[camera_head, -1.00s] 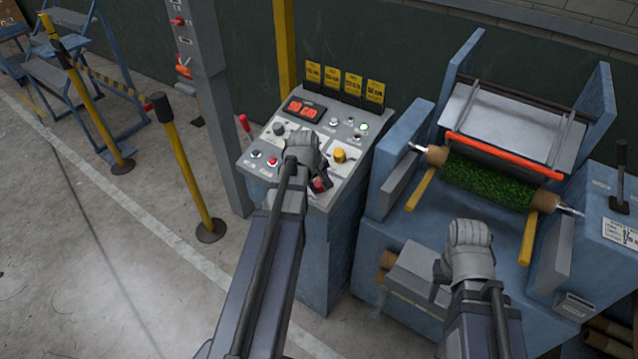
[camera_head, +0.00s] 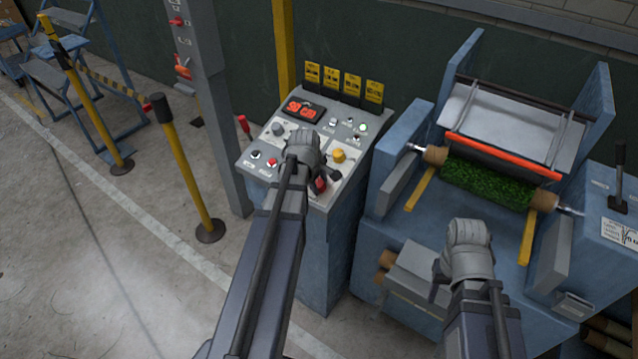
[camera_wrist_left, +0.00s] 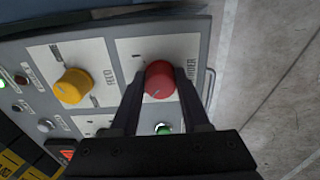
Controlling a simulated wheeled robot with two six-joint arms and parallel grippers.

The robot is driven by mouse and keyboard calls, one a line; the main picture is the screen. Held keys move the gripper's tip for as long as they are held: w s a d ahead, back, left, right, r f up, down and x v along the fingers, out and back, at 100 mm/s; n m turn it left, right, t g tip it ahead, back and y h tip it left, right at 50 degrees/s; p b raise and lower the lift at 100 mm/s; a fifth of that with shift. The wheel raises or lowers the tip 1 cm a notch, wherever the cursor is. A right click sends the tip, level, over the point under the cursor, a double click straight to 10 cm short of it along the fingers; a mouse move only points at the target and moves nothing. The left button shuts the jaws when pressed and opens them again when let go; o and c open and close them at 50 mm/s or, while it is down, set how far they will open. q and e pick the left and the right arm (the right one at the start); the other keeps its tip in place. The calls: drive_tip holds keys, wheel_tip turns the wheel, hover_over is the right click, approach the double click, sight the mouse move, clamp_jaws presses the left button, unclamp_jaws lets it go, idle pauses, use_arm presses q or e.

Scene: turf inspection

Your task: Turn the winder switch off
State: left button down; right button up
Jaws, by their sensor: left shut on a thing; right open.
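The winder switch is a round red knob (camera_wrist_left: 158,80) on a pale plate whose partly hidden label ends in "DER". In the head view, a bit of red knob (camera_head: 320,184) shows at the front right of the sloped control panel (camera_head: 262,171). My left gripper (camera_head: 318,180) is over the panel and shut on this knob. In the left wrist view its two dark fingers (camera_wrist_left: 160,100) lie on either side of the knob. My right gripper (camera_head: 438,280) is open and empty in front of the blue machine, its fingers small in view.
A yellow knob (camera_head: 339,155) labelled "FEED" sits close to the red knob. Other panel buttons and a red display (camera_head: 303,110) lie behind. The blue machine (camera_head: 350,255) with a green turf roll (camera_head: 487,183) stands right. Yellow posts (camera_head: 187,165) stand left on open floor.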

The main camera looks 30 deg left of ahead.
use_arm(q)
drive_tip(key=shift+c, duration=1.9)
unclamp_jaws()
drive_tip(key=p+v, duration=0.7)
drive_tip(key=v, duration=0.1)
drive_tip(key=shift+f, duration=0.1)
